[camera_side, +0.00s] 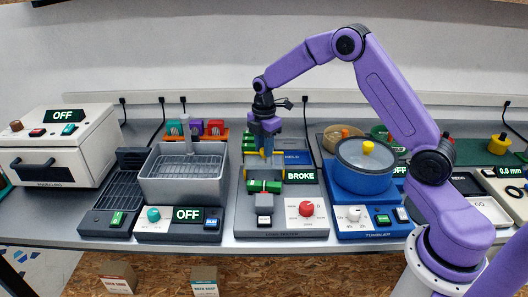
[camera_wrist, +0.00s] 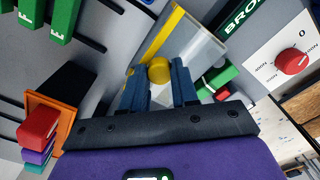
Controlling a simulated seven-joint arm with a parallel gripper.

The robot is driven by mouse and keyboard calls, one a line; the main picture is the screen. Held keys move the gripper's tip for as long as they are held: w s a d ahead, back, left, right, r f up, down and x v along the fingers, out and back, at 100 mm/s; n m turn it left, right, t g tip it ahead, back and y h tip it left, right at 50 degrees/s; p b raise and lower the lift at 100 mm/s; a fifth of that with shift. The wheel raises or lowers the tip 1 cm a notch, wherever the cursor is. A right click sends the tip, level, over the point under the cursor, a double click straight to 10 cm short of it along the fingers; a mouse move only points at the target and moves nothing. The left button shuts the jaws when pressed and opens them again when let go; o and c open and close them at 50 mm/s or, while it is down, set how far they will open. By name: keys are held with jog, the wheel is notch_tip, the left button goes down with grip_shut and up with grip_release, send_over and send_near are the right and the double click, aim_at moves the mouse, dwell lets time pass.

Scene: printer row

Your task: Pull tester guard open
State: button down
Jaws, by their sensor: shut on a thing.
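The tester (camera_side: 283,222) is the grey machine in the middle of the bench, with a BROKE display (camera_side: 301,176) and a red knob (camera_side: 306,208). Its guard (camera_wrist: 194,45) is a clear panel with a yellow edge strip, seen in the wrist view. A round yellow handle (camera_wrist: 159,70) is on the guard. My gripper (camera_wrist: 159,84) has its blue fingers on either side of this handle and is shut on it. In the side view my gripper (camera_side: 265,147) is over the tester and hides much of the guard. A green part (camera_side: 264,186) lies at the front of the tester.
A grey basket unit (camera_side: 186,177) stands close on the left. A blue tumbler (camera_side: 364,170) with a yellow-knobbed lid stands close on the right. An orange rack (camera_wrist: 48,118) with coloured blocks is behind. Bench space between machines is narrow.

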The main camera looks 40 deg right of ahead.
jog(key=shift+w, duration=0.1)
jog(key=c, duration=0.8)
grip_release()
jog(key=shift+c, duration=0.2)
notch_tip(320, 180, up, 18)
jog(key=shift+f, duration=0.2)
jog(key=s+a+f+m, duration=0.1)
jog(key=s+a, duration=0.5)
jog(key=s, duration=0.4)
jog(key=s+a+f+m, duration=0.1)
jog(key=s+a+m, duration=0.1)
jog(key=s+a, duration=0.6)
jog(key=s+d+f+m, duration=0.1)
jog(key=s+d+f, duration=0.1)
jog(key=s, duration=0.8)
jog(key=s+d+f+m, duration=0.1)
jog(key=s+d+f, duration=0.2)
jog(key=s, duration=0.7)
jog(key=shift+s+d+f, duration=0.25)
jog(key=shift+s+f, duration=0.1)
